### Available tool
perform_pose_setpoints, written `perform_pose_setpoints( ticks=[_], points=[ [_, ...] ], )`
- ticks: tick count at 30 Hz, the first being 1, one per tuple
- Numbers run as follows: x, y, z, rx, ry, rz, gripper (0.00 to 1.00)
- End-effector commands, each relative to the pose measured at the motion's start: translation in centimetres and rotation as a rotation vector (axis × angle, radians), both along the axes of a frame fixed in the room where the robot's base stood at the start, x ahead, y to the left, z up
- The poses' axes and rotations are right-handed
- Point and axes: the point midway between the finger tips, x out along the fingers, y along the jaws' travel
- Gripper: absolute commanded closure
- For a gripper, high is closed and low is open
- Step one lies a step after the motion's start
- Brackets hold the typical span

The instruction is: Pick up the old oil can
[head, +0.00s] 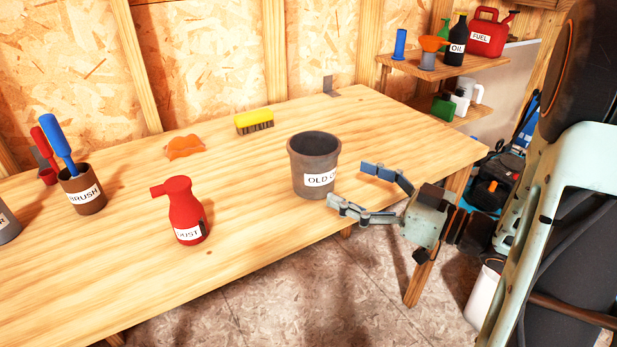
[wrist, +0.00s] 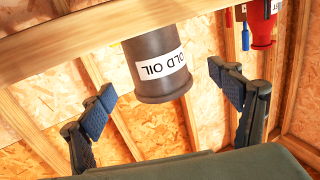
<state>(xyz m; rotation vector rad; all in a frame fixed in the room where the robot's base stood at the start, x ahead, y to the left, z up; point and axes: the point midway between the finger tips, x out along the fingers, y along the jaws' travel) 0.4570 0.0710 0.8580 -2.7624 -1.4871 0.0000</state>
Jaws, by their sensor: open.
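The old oil can (head: 313,165) is a grey-brown, open-topped can with a white label partly reading "OLD O". It stands upright on the wooden workbench (head: 250,215) near its front edge. My gripper (head: 347,188) is open and empty, just right of the can and close to it, with its fingers pointing at it. In the wrist view the can (wrist: 157,65) appears upside down with its "OLD OIL" label showing, between and beyond the two spread fingers (wrist: 162,98). I see no finger touching it there.
A red "DUST" bottle (head: 185,212) stands left of the can. A yellow brush (head: 254,121) and an orange item (head: 184,147) lie behind. A brush pot (head: 82,190) is at the left. A shelf (head: 440,68) with bottles is at the back right. The bench between is clear.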

Motion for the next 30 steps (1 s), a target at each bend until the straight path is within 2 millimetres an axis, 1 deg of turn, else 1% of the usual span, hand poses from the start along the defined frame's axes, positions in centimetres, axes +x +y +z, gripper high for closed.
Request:
perform_pose_setpoints(
  ticks=[1, 6, 10, 13, 18, 21, 24, 30],
  points=[
    [0.4, 0.9, 0.0, -0.001, -0.003, 0.006, 0.17],
    [1.9, 3.0, -0.1, -0.003, -0.004, 0.005, 0.17],
    [2.5, 3.7, -0.1, -0.002, -0.002, 0.001, 0.17],
    [3.1, 4.4, -0.5, -0.004, -0.002, 0.002, 0.17],
    [4.8, 6.3, -1.3, -0.004, -0.002, 0.004, 0.17],
    [5.5, 7.3, -1.0, -0.004, -0.004, 0.003, 0.17],
    [5.8, 7.7, -0.9, -0.002, -0.003, 0.000, 0.17],
    [5.9, 7.7, -0.8, -0.002, -0.002, -0.001, 0.17]
  ],
)
